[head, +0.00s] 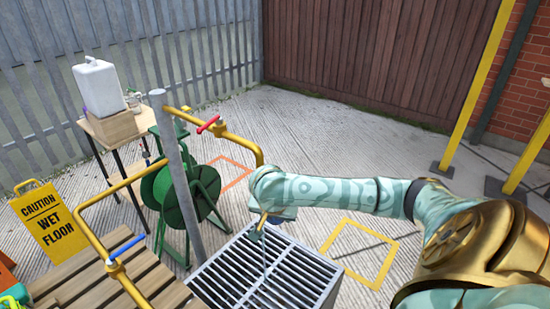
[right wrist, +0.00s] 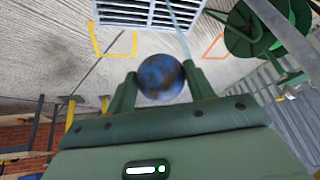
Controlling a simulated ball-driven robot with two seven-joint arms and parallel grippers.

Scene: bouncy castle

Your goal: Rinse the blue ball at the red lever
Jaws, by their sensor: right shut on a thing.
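The blue ball (right wrist: 160,78), mottled with brown patches, sits between the two green fingers of my right gripper (right wrist: 158,84) in the right wrist view. In the head view my right gripper (head: 268,213) is over the metal grate; the ball is hidden or too small to tell there. The red lever (head: 208,124) is on the upper yellow pipe (head: 240,142) at the grey post. This pipe bends down behind my right forearm. A thin pale line like a water stream (head: 265,262) runs down to the grate; it also shows in the right wrist view (right wrist: 180,35). My left gripper is not in view.
A blue lever (head: 126,247) is on the lower yellow pipe by a slatted wooden bench (head: 105,287). The grate (head: 225,272) is below. A green hose reel (head: 178,195), a wet floor sign (head: 48,222) and a table with a white jug (head: 98,85) stand left.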

